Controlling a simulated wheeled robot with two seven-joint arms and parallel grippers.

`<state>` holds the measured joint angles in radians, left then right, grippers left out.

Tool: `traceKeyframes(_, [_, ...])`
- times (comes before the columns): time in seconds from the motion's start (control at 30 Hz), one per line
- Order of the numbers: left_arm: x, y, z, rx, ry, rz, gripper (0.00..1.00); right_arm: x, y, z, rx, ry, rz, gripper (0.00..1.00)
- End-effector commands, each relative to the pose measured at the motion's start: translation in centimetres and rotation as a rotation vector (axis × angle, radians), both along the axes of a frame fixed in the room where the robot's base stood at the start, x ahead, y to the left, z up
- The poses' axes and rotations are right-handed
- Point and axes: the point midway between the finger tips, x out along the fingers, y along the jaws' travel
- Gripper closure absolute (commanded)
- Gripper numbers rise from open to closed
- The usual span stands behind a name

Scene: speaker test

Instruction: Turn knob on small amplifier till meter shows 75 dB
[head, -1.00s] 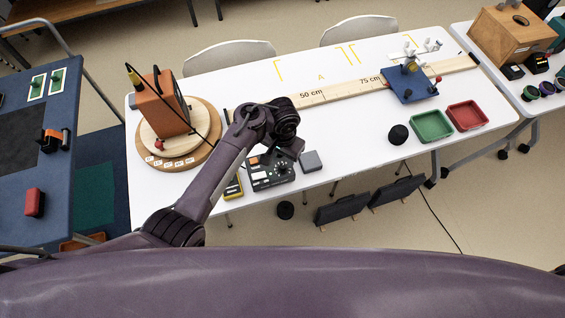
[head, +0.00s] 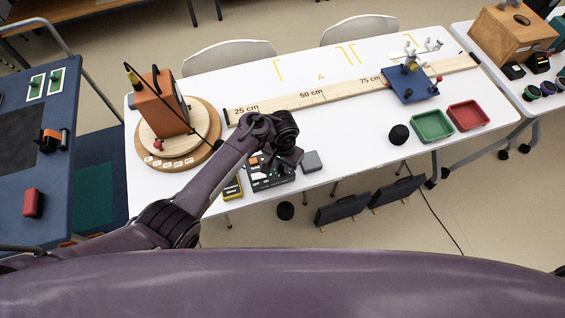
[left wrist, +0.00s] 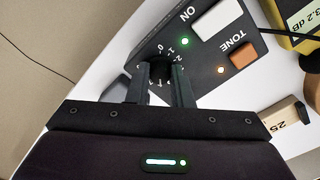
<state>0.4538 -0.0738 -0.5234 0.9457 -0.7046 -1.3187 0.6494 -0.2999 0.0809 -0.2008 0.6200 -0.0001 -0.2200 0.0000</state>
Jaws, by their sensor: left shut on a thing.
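The small amplifier (head: 259,182) is a dark box near the front edge of the white table, partly hidden by my left arm in the head view. In the left wrist view its panel (left wrist: 205,75) has a white ON button, an orange TONE button, and lit green and orange lamps. Its black knob (left wrist: 159,68) with white numerals is between the fingers of my left gripper (left wrist: 160,80), which is shut on it. The yellow meter (left wrist: 303,20) is cut off at the corner; its readable digits end in "3.2 dB". The right gripper is not in view.
A grey block (head: 311,161) stands right of the amplifier. An orange speaker (head: 160,105) on a round wooden turntable (head: 203,160) is left. A long wooden ruler (head: 330,92) lies behind. Green (head: 432,126) and red (head: 467,116) trays are at right.

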Motion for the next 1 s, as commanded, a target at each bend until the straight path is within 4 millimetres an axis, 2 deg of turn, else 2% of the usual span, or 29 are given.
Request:
traceKeyframes(0.13, [0.0,0.0,0.2,0.001,-0.001,-0.039,1.00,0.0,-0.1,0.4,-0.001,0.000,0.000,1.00])
traceKeyframes(0.37, [0.1,0.1,0.2,0.001,0.000,-0.221,1.00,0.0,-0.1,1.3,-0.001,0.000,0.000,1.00])
traceKeyframes(0.67, [0.1,0.0,0.0,0.001,0.000,-0.237,1.00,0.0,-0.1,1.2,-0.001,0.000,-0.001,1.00])
traceKeyframes(0.7, [0.1,0.0,0.0,0.001,0.000,-0.237,0.75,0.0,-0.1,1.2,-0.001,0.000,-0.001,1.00])
traceKeyframes(0.8, [0.0,0.0,0.0,0.001,0.000,-0.236,0.62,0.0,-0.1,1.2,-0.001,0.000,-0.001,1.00])
traceKeyframes(0.83, [0.0,0.0,0.0,0.001,0.000,-0.236,0.58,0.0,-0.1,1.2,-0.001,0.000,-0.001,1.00])
traceKeyframes(1.0, [0.0,0.0,0.0,0.001,0.000,-0.236,0.58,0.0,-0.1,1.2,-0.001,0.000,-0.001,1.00])
